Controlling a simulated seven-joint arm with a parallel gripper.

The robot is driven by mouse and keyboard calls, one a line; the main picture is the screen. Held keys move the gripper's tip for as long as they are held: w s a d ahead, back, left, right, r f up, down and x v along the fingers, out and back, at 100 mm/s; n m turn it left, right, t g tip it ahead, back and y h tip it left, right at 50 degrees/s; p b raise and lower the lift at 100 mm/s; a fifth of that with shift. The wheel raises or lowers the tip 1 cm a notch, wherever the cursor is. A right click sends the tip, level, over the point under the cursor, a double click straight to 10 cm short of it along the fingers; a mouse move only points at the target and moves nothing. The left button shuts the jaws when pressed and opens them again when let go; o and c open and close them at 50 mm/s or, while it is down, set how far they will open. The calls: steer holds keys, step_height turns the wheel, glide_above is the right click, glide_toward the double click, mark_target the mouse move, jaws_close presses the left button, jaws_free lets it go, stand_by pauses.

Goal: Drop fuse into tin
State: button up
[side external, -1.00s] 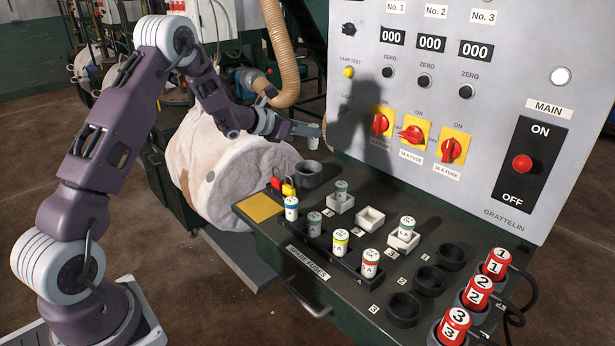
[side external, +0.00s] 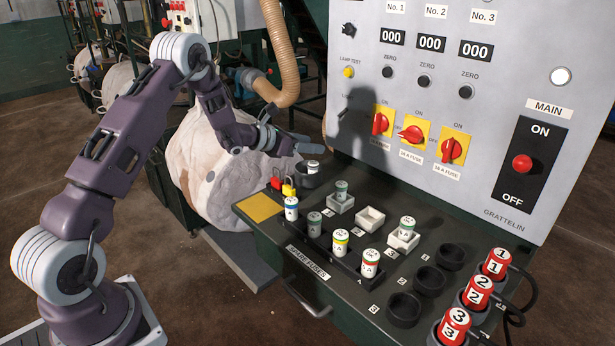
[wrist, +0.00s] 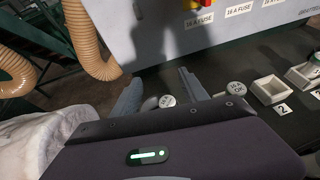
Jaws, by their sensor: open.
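The tin (side external: 303,181), a dark round cup, stands at the panel desk's far left corner. A pale-capped fuse (side external: 313,167) is at the tin, its top showing above the rim; its lower part is hidden. My gripper (side external: 302,144) is above the tin, apart from the fuse in the side view. In the wrist view the two fingers (wrist: 160,90) are spread wide, with the white fuse cap (wrist: 166,101) seen between them. The tin is partly hidden there behind my gripper's body.
A rack (side external: 326,245) of spare fuses lies along the desk's front. Square holders (side external: 370,218) stand behind it, some with fuses. Red and yellow padlocks (side external: 288,190) sit near the tin. The control panel (side external: 450,70) rises behind, and a bulk bag (side external: 205,170) hangs left.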

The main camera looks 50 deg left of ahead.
steer(key=v, duration=0.7)
steer(key=s+d+r+m+g+h, duration=0.25)
steer(key=d+r+m+h, duration=0.25)
steer(key=d+r+m, duration=0.65)
steer(key=s+d+r+m+g+h, duration=0.1)
steer(key=s+d+r+m+g, duration=0.15)
steer(key=s+d, duration=0.35)
steer(key=s+d+r+m+g+h, duration=0.1)
steer(key=s+d+m, duration=0.25)
steer(key=d, duration=0.45)
steer(key=s+d+m+g+y, duration=0.4)
steer(key=s+m, duration=0.5)
steer(key=s, duration=0.7)
steer(key=s+a+f+m+t+y, duration=0.2)
steer(key=s+a+m+y, duration=0.3)
steer(key=s, duration=0.4)
steer(key=a+f+m, duration=0.1)
steer(key=m, duration=0.1)
steer(key=shift+s+a+f+m, duration=0.3)
steer(key=shift+s+a+m, duration=0.05)
steer(key=shift+s+a, duration=0.05)
